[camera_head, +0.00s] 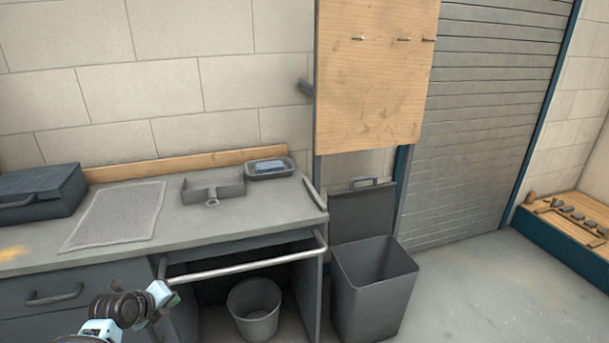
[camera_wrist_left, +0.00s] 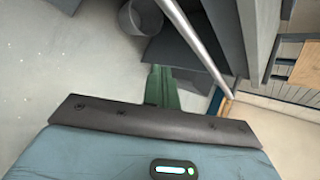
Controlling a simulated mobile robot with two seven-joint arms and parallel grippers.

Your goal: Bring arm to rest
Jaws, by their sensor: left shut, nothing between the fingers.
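My left arm comes in at the bottom left of the head view. Its gripper (camera_head: 172,298) is in front of the workbench's lower front, left of the open space under the worktop. In the left wrist view the green fingers (camera_wrist_left: 162,88) are together with nothing between them. They point past the metal rail (camera_wrist_left: 195,42) of the bench, apart from it as far as I can tell. My right arm and gripper are in neither view.
The workbench (camera_head: 150,250) carries a dark case (camera_head: 40,190), a mesh mat (camera_head: 115,215), a grey holder (camera_head: 213,187) and a small tray (camera_head: 270,168). A bucket (camera_head: 255,308) stands beneath. An open-lidded bin (camera_head: 372,290) stands right. The floor (camera_head: 470,290) further right is clear.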

